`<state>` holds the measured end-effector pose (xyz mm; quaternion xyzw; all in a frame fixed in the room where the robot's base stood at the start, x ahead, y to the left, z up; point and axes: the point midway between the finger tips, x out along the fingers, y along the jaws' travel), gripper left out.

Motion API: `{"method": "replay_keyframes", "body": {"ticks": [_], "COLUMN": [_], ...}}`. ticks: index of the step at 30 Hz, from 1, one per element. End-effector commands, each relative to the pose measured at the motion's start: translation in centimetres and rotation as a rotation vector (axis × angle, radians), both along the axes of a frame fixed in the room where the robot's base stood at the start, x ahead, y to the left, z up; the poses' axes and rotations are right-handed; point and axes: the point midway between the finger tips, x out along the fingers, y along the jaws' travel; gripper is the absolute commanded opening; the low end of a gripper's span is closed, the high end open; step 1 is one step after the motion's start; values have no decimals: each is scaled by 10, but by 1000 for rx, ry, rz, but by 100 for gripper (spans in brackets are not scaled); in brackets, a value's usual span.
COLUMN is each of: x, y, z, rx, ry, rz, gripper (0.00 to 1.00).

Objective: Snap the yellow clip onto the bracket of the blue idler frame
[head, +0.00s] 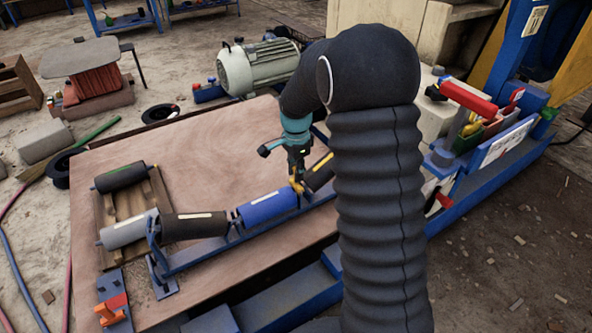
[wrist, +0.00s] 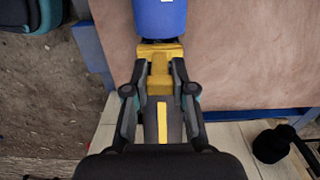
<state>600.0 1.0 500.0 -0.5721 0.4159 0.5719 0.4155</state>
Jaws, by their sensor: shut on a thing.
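My gripper (head: 296,172) is over the gap between the blue roller and the dark roller, shut on the yellow clip (head: 297,187). In the wrist view the yellow clip (wrist: 160,68) is between my fingertips (wrist: 160,88), just below the end of the blue roller (wrist: 160,18). The bracket is hidden there, so I cannot tell whether the clip is seated.
A loose black roller (head: 120,176) lies on a wooden pallet at the board's left. A red-and-orange clamp (head: 112,310) is at the near left corner. A green motor (head: 257,67) stands behind the board. The board's (head: 190,150) middle is clear.

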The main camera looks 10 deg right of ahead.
Motion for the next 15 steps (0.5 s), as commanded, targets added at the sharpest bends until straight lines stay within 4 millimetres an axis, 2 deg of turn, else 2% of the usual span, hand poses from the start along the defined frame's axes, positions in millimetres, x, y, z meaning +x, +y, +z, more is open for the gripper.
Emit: {"method": "replay_keyframes", "body": {"ticks": [15], "x": [0], "y": [0], "z": [-12], "rx": [0], "ry": [1], "rz": [0], "gripper": [0]}}
